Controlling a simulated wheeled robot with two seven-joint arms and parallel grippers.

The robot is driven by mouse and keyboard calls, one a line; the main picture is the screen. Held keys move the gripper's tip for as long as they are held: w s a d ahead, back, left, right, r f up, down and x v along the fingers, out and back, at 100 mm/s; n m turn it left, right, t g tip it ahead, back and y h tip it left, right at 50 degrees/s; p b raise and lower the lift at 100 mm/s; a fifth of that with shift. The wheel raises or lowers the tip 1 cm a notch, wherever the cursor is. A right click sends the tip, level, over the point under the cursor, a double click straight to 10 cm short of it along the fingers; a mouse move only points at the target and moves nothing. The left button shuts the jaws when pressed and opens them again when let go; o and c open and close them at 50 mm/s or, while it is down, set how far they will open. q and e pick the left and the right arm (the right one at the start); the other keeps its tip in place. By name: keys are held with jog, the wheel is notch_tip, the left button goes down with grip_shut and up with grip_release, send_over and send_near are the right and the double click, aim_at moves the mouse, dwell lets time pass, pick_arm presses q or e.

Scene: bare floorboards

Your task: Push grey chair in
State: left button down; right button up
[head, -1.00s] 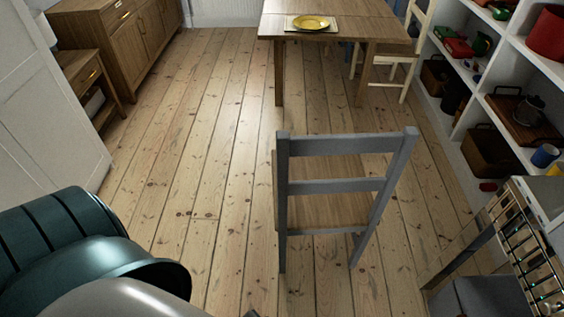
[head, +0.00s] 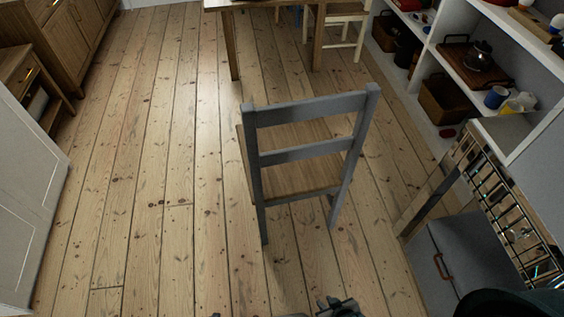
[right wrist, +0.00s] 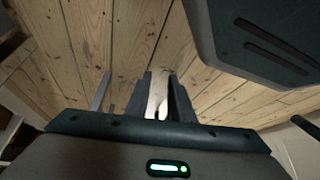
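The grey chair (head: 303,151) stands upright in the middle of the head view, with its slatted back towards me. Its frame is grey and its seat (head: 295,175) is bare wood. The wooden table (head: 235,45) is at the top of the view, mostly cut off, with bare floor between it and the chair. My right gripper (head: 338,306) is at the bottom edge, short of the chair and apart from it. In the right wrist view its two dark fingers (right wrist: 163,98) stand apart with nothing clearly between them. I cannot make out my left gripper.
A pale wooden chair (head: 346,22) stands at the table. White shelves (head: 455,55) with pots run along the right. A metal rack (head: 500,205) and grey box (head: 440,265) are at lower right. A white panel (head: 30,190) and wooden cabinet (head: 65,40) are left. Floorboards left of the chair are clear.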

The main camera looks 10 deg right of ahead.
pick_arm(q)
jog(key=shift+a, duration=0.1)
pick_arm(e)
jog(key=shift+a, duration=0.1)
pick_arm(q)
jog(key=shift+s+f, duration=0.1)
jog(key=shift+s, duration=0.15)
pick_arm(e)
jog(key=shift+s+f, duration=0.1)
jog(key=shift+s, duration=0.1)
